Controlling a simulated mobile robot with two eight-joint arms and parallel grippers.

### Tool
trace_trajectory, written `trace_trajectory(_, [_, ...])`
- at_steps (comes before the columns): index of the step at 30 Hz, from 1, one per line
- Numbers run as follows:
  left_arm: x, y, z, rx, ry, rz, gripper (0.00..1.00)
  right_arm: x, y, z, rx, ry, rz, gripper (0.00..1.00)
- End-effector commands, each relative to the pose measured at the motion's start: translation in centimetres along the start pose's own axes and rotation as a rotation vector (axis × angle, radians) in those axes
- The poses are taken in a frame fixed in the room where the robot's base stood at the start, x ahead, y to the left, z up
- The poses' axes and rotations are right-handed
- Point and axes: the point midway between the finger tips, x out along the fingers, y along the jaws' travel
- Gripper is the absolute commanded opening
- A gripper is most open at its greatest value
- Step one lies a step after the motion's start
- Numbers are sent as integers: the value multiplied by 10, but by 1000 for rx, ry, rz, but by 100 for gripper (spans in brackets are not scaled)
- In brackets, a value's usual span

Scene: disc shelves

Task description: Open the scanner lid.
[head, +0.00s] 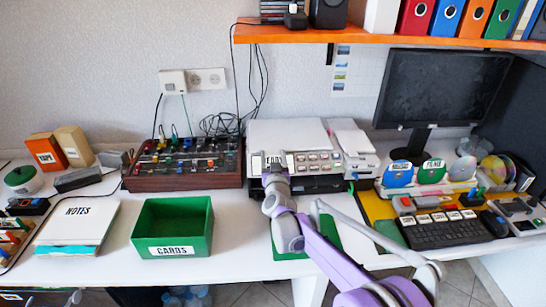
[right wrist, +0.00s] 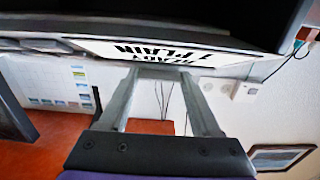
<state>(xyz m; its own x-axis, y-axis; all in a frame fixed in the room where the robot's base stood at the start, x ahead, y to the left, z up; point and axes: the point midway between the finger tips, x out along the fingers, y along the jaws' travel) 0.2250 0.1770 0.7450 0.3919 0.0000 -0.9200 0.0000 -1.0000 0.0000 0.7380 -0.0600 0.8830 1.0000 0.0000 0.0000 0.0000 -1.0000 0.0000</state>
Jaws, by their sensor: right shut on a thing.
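The scanner (head: 320,165) stands at the back of the desk, with buttons on its front panel. Its white lid (head: 290,133) lies flat on top and looks closed. My right gripper (head: 272,164) is at the front left edge of the scanner. In the right wrist view, its two fingers (right wrist: 160,74) reach to a white labelled front edge (right wrist: 160,50), seen upside down. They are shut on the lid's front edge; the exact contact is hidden. My left gripper is not in view.
A dark red mixer (head: 185,185) stands left of the scanner, and a green cards box (head: 172,250) in front of it. A white device (head: 350,138) stands close on the right. An orange shelf (head: 330,36) hangs above. A keyboard (head: 450,232) lies at the right.

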Motion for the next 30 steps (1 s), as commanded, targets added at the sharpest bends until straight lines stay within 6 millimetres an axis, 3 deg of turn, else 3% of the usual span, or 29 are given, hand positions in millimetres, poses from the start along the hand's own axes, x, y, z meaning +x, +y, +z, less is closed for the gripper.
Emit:
trace_trajectory(5, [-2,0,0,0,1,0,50,0,0,-3,0,0,0,0])
trace_trajectory(11, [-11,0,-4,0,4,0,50,1,0,-22,-1,2,1,0])
trace_trajectory(24, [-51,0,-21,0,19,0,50,21,0,-101,-1,3,2,0])
trace_trajectory(30, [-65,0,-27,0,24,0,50,36,0,-128,-1,3,2,0])
